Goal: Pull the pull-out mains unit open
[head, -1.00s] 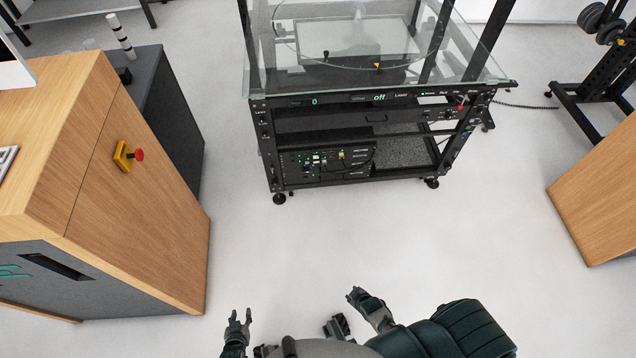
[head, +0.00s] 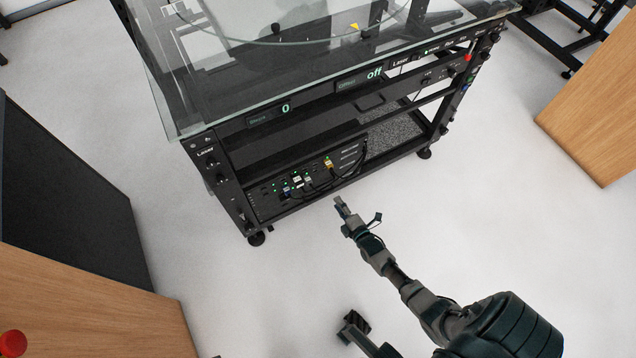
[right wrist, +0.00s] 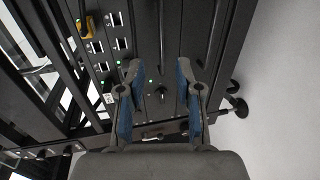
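The black wheeled rack (head: 215,165) under the glass-topped turntable holds a lower panel (head: 290,190) with ports, green lights and plugged cables. I cannot tell which part is the mains unit; no front stands visibly pulled out. My right gripper (head: 340,202) is in front of the rack's lower edge. In the right wrist view my right gripper (right wrist: 160,66) is open, its blue-padded fingers apart and empty before the ported panel (right wrist: 110,45); a small knob (right wrist: 161,92) shows between them.
A display reading off (head: 375,73) and a red button (head: 467,58) are on the rack's top rail. A dark cabinet (head: 65,200) stands left, and a wooden one (head: 600,110) right. The floor (head: 250,290) before the rack is clear.

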